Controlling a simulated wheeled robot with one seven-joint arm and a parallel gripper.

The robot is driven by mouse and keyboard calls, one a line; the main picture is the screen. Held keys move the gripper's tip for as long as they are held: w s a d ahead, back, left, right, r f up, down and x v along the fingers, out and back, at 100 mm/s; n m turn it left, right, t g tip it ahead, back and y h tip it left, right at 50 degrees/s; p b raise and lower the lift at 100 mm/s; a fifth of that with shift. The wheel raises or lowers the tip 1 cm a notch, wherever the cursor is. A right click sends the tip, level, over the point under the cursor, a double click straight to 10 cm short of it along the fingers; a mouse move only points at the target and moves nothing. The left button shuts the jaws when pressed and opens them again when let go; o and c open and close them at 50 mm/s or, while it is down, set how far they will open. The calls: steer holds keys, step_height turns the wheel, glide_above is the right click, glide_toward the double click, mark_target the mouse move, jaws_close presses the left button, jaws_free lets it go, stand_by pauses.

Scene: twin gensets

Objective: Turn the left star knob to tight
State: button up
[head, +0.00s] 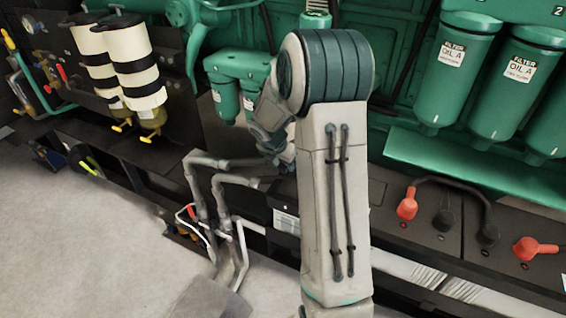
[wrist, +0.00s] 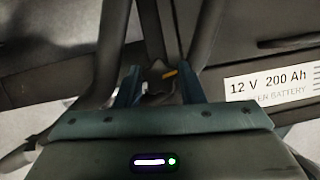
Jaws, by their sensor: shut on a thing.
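The star knob (wrist: 153,74) shows in the wrist view as a small dark, lobed shape with an orange mark on its right. It is between the two fingers of my gripper (wrist: 158,86), which is shut on it. Parts of the knob are hidden by the fingers and the shadow, so I cannot read how tight it is. In the head view my arm covers the knob and most of my gripper, and I cannot tell a second star knob there.
Grey bent pipes (head: 238,182) stand left of my arm. A battery label (wrist: 272,84) is at the right in the wrist view. Green oil filters (head: 503,90) and red-capped battery terminals (head: 407,204) are to the right. Bare floor (head: 70,225) is at the lower left.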

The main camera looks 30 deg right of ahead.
steer(key=m+g, duration=0.1)
steer(key=m, duration=0.1)
steer(key=m+p, duration=0.1)
steer(key=m, duration=0.1)
steer(key=shift+r+m+g+h, duration=0.1)
steer(key=shift+m+g+h, duration=0.2)
steer(key=shift+m+g, duration=0.1)
steer(key=m+g+p, duration=0.2)
steer(key=m, duration=0.3)
steer(key=shift+d+p, duration=0.1)
steer(key=shift+p, duration=0.25)
steer(key=m+g+p, duration=0.1)
steer(key=m, duration=0.2)
steer(key=m+g+y, duration=0.1)
steer(key=m, duration=0.1)
steer(key=shift+w+d+m+p, duration=0.1)
steer(key=shift+m+p, duration=0.3)
steer(key=shift+f+m+g+y+p, duration=0.1)
steer(key=shift+m+g+y+p, duration=0.3)
steer(key=shift+m, duration=0.75)
steer(key=shift+f+m+g+y+b, duration=0.1)
steer(key=shift+m+y, duration=0.5)
steer(key=shift+m, duration=0.55)
steer(key=o, duration=1)
steer(key=shift+r, duration=0.1)
